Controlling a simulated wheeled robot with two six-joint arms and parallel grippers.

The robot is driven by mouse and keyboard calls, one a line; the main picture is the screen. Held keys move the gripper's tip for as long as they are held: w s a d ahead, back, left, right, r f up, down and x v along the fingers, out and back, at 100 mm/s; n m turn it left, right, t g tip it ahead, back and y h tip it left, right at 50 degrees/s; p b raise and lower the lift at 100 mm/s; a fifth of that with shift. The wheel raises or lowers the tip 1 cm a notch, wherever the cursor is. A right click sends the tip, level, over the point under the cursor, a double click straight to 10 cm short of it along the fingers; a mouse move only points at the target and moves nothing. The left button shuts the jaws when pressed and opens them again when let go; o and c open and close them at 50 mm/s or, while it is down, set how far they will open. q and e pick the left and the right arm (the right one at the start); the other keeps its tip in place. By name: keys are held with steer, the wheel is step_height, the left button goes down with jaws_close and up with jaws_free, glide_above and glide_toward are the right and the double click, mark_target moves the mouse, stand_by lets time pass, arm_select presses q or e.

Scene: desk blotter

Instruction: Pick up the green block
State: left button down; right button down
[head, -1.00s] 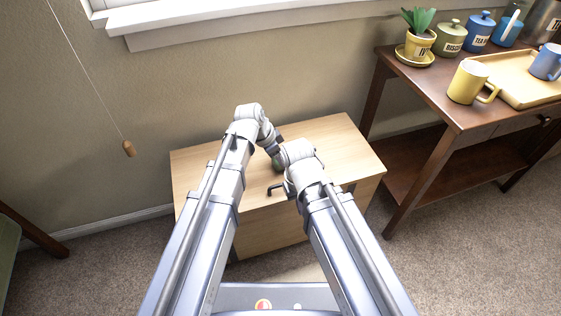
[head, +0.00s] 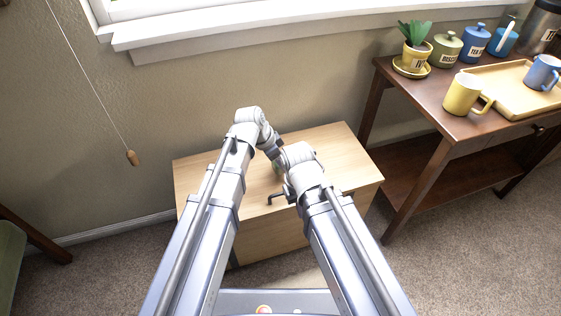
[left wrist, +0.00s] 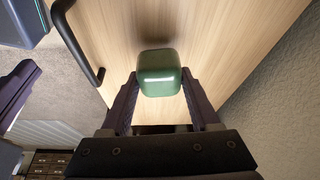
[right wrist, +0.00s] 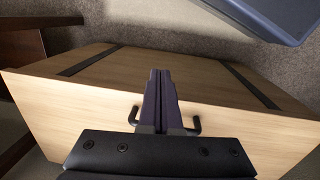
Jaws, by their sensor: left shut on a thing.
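The green block (left wrist: 158,74) is a rounded dark green cube between the fingers of my left gripper (left wrist: 160,100) in the left wrist view. My left gripper is shut on it, over the light wooden top of the cabinet (head: 335,150). A dark shadow lies on the wood beside the block; I cannot tell how far the block is from the surface. In the head view only a sliver of green shows between my arms. My right gripper (right wrist: 160,85) is shut and empty in front of the cabinet in the right wrist view, its fingers together.
A dark wooden side table (head: 440,110) at the right holds a yellow mug (head: 462,94), a tray, canisters and a potted plant.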

arm_select(q)
step_height(320, 180, up, 7)
steer(key=p, duration=0.6)
steer(key=shift+r, duration=0.15)
